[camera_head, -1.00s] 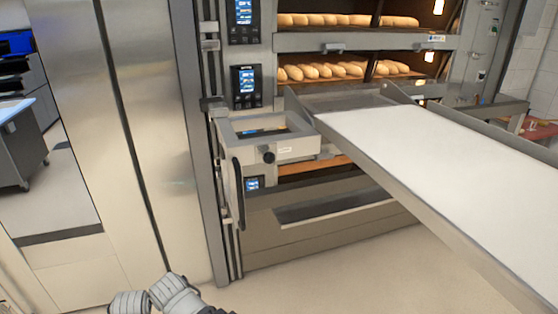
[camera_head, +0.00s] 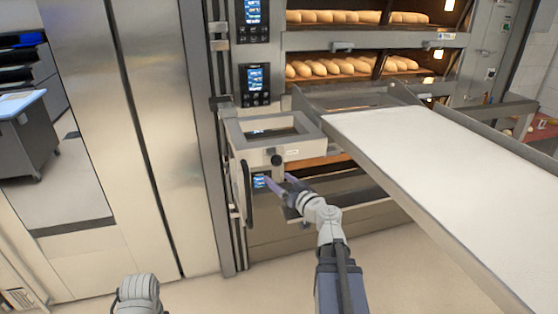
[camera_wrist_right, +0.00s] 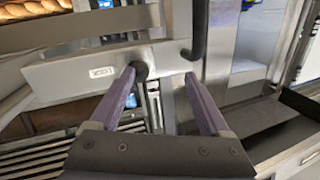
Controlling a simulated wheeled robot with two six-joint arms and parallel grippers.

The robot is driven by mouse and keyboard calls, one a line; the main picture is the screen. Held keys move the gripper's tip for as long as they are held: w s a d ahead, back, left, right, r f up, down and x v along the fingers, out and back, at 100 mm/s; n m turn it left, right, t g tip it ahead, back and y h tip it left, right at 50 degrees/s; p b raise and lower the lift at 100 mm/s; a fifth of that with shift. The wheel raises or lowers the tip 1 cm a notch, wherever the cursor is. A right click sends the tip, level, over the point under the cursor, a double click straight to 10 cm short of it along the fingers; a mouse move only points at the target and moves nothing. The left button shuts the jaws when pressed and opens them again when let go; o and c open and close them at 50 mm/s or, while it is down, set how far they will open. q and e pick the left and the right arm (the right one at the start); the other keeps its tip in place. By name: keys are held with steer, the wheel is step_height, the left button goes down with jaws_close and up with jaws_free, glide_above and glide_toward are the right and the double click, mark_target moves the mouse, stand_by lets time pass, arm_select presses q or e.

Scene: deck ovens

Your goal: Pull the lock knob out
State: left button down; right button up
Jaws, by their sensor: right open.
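The black round lock knob (camera_head: 276,160) sits on the front face of the grey loader frame (camera_head: 300,149), beside a small white label. In the right wrist view the knob (camera_wrist_right: 141,71) lies just beyond the left-hand fingertip, partly covered by it. My right gripper (camera_head: 280,181) is open with purple fingers, just below and in front of the knob in the head view. In the right wrist view nothing is between the fingers of the gripper (camera_wrist_right: 160,77). My left gripper is out of view.
A black vertical handle (camera_head: 248,193) stands left of the knob and also shows in the wrist view (camera_wrist_right: 197,38). A long white loading belt (camera_head: 435,160) extends to the right. Oven decks with loaves (camera_head: 350,67) are behind. Steel panels (camera_head: 160,130) stand left.

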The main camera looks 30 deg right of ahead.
mark_target(279, 164)
steer(key=shift+m+t+h, duration=0.3)
steer(key=shift+m+h, duration=0.1)
steer(key=shift+h, duration=0.4)
steer(key=shift+w+d+r, duration=0.2)
steer(key=shift+w+d, duration=0.4)
steer(key=shift+w, duration=0.55)
steer(key=shift+w+d+r, duration=0.2)
steer(key=shift+w+d, duration=0.45)
steer(key=shift+w, duration=0.55)
steer(key=shift+w+d+r, duration=0.2)
steer(key=shift+w+d, duration=0.4)
steer(key=shift+w, duration=0.55)
jaws_close()
steer(key=shift+s, duration=0.15)
